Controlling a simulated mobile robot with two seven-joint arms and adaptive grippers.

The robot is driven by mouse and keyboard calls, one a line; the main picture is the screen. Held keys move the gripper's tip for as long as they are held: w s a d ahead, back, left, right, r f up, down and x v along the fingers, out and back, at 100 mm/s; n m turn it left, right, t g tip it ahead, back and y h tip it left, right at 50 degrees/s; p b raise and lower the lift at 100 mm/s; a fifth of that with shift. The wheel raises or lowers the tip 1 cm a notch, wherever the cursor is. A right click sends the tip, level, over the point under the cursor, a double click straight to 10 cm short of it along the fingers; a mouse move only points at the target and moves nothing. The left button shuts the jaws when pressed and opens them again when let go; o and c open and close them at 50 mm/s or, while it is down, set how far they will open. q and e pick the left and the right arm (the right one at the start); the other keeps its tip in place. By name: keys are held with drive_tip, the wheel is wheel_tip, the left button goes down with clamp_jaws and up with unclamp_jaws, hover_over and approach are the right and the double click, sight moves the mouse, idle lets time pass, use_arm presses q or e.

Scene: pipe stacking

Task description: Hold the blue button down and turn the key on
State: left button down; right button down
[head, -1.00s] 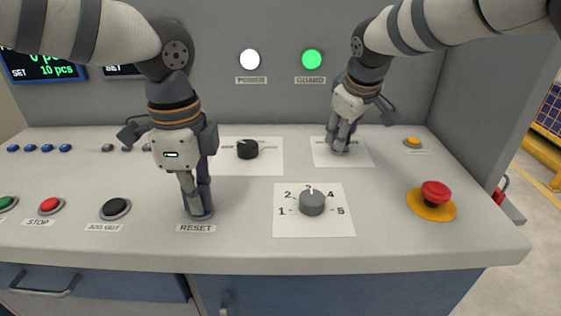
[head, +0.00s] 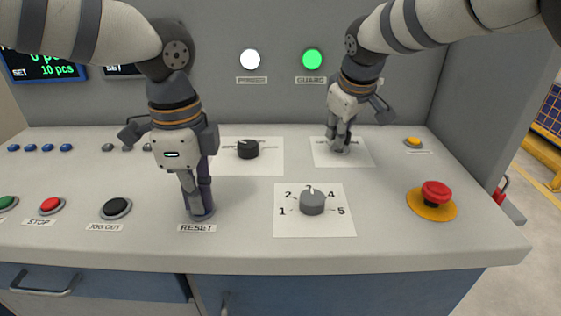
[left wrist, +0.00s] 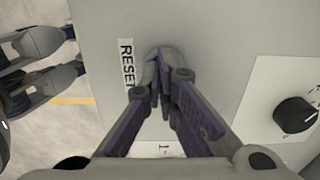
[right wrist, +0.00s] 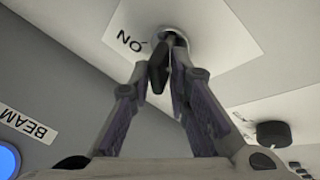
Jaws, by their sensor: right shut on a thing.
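My left gripper (head: 202,212) points down with its fingers closed together on the round button marked RESET. My right gripper (head: 341,148) is shut on the key at the lock on the back right white plate (head: 360,158). In the right wrist view, the fingertips (right wrist: 168,62) meet just at the round lock collar (right wrist: 178,33). An "ON" mark (right wrist: 131,42) is beside the lock.
A grey numbered dial (head: 312,203) lies between the arms, in front. A black knob (head: 247,149) is behind it to the left. A red emergency button (head: 436,193) and a yellow button (head: 413,142) stand at the right. A black button (head: 116,208) is left of my left gripper.

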drive_tip(key=m, duration=0.1)
drive_tip(key=m+h, duration=0.1)
drive_tip(key=m, duration=0.1)
drive_tip(key=shift+w+d+f+h, duration=0.15)
drive_tip(key=shift+d+h, duration=0.05)
drive_tip(key=shift+h, duration=0.1)
drive_tip(key=shift+m+g+h, duration=0.3)
drive_tip(key=shift+m+h, duration=0.1)
drive_tip(key=shift+m, duration=0.4)
drive_tip(key=m+h, duration=0.1)
drive_tip(key=m, duration=0.1)
drive_tip(key=m+g+h, duration=0.1)
drive_tip(key=m, duration=0.2)
drive_tip(key=shift+g, duration=0.3)
drive_tip(key=c, duration=1.5)
unclamp_jaws()
drive_tip(key=shift+d+f, duration=0.1)
drive_tip(key=shift+d, duration=0.05)
drive_tip(key=shift+a+n+y, duration=0.25)
drive_tip(key=shift+n+y, duration=0.05)
drive_tip(key=shift+n, duration=0.2)
drive_tip(key=shift+d+f, duration=0.15)
